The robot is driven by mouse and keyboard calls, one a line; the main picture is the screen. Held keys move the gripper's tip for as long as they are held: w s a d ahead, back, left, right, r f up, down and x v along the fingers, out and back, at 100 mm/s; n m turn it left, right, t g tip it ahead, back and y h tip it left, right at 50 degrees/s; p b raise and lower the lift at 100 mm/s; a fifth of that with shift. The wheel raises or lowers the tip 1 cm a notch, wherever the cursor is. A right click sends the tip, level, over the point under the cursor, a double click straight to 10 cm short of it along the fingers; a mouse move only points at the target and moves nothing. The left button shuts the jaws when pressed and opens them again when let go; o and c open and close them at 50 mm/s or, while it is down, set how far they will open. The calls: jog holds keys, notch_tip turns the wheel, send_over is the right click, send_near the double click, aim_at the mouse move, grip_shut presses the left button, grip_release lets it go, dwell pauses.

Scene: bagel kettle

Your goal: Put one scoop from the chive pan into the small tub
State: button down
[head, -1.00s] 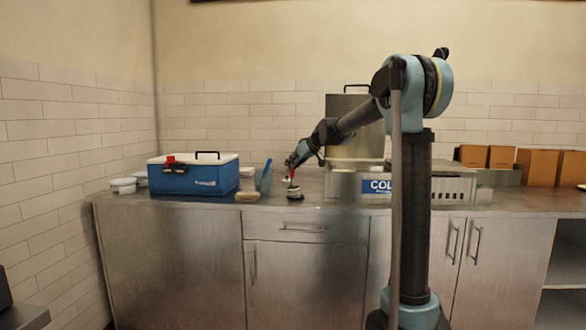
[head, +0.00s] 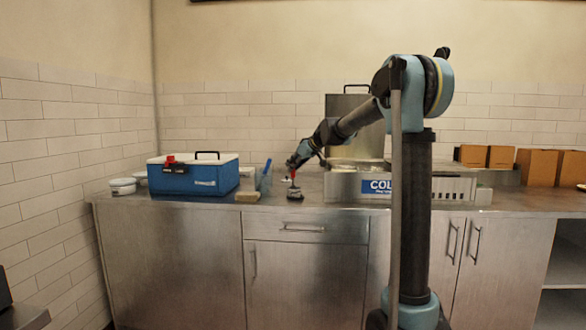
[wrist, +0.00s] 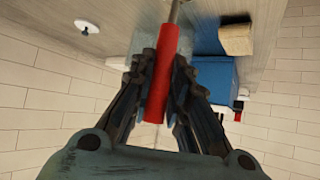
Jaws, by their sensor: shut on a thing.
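My gripper (head: 293,163) is shut on the red handle (wrist: 161,80) of the scoop, which points down from the fingers in the head view. The handle also shows in the head view (head: 292,175). A small dark and pale object (head: 295,193) sits at the scoop's lower end, above or on the counter. It is too small to tell scoop bowl from small tub, or whether anything is in the scoop. The steel cold unit (head: 342,186) with the COLD label stands just right of the gripper. The chive pan cannot be made out in it.
A blue cooler (head: 205,182) stands left on the counter, with white lidded tubs (head: 123,187) beside it. A tan sponge (head: 247,197) and a clear holder with a blue-handled tool (head: 264,180) stand between cooler and gripper. A tall steel pot (head: 345,105) and brown boxes (head: 537,165) are further right.

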jog(key=shift+d, duration=0.3)
jog(key=shift+r, duration=4.5)
